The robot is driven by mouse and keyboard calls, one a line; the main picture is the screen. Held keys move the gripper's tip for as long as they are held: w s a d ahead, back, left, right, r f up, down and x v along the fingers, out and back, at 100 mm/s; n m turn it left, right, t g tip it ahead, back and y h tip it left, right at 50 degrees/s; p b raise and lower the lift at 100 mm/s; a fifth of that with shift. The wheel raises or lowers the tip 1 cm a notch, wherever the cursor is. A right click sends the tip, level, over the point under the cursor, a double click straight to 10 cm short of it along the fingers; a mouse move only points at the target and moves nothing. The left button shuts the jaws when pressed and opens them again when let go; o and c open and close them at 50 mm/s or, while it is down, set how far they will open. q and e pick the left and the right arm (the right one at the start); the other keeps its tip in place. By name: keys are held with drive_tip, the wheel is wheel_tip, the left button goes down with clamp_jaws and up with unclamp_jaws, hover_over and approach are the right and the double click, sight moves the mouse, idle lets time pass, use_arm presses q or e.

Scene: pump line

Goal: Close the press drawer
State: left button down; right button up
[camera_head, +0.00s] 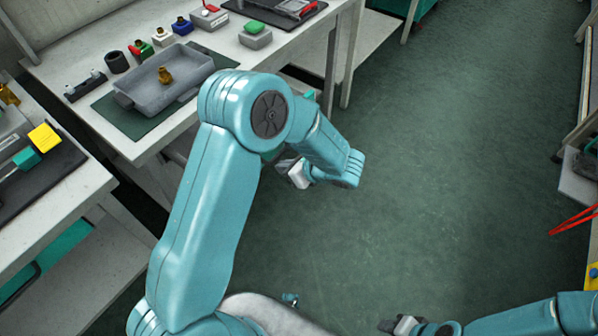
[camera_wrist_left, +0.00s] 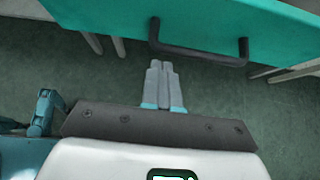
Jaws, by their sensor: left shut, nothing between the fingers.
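A teal drawer front (camera_wrist_left: 200,22) with a black bar handle (camera_wrist_left: 200,54) spans the top of the left wrist view. My left gripper (camera_wrist_left: 163,68) has its two grey fingers together and empty, pointing at the drawer front. The fingertips appear just below the handle's left part; I cannot tell whether they touch. In the head view, the left gripper (camera_head: 283,165) shows partly below the workbench edge, and my arm hides much of that area. My right gripper (camera_head: 398,325) is small at the bottom edge, and its jaws are unclear.
A workbench (camera_head: 150,146) with a grey tray (camera_head: 152,98) and small parts stands at upper left. Another bench (camera_head: 85,190) at left has a teal panel (camera_head: 45,262) below it. Open green floor (camera_head: 440,150) lies right of my left arm. Red-handled tools (camera_head: 575,220) sit at far right.

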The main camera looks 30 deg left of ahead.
use_arm(q)
drive_tip(key=shift+w+a, duration=0.1)
drive_tip(key=shift+a, duration=0.35)
drive_tip(key=shift+r, duration=0.1)
drive_tip(key=a+b, duration=0.1)
drive_tip(key=a, duration=0.6)
drive_tip(key=w+a, duration=0.1)
drive_tip(key=a, duration=0.7)
drive_tip(key=a+b, duration=0.1)
drive_tip(key=a, duration=0.6)
drive_tip(key=shift+w+a+b, duration=0.3)
drive_tip(key=shift+a, duration=0.3)
drive_tip(key=shift+a+r, duration=0.15)
drive_tip(key=shift+a, duration=0.05)
drive_tip(key=shift+a+r, duration=0.1)
